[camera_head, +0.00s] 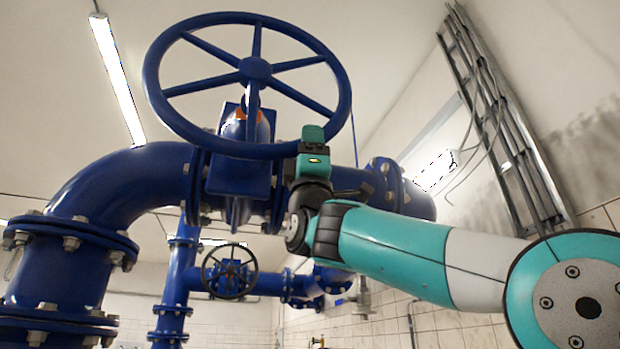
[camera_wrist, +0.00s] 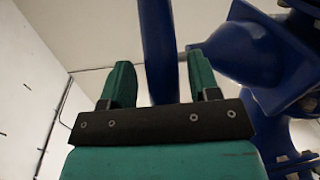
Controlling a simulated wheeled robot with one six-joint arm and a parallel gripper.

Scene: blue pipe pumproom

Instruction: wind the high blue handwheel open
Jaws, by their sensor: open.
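The high blue handwheel (camera_head: 256,69) is a large spoked wheel on top of a blue valve, seen from below in the head view. My gripper (camera_head: 312,143) is at the lower right part of its rim, pointing up. In the wrist view, the rim (camera_wrist: 157,35) runs between the two green fingers of my gripper (camera_wrist: 160,72). The fingers are open, with a gap visible on each side of the rim. The gripper hides a short piece of the rim in the head view.
A blue valve body (camera_head: 240,165) and a thick bent pipe (camera_head: 120,190) stand just below and left of the wheel. A smaller dark handwheel (camera_head: 229,271) is lower behind. A metal cable ladder (camera_head: 505,120) runs along the right wall. The space above the wheel looks clear.

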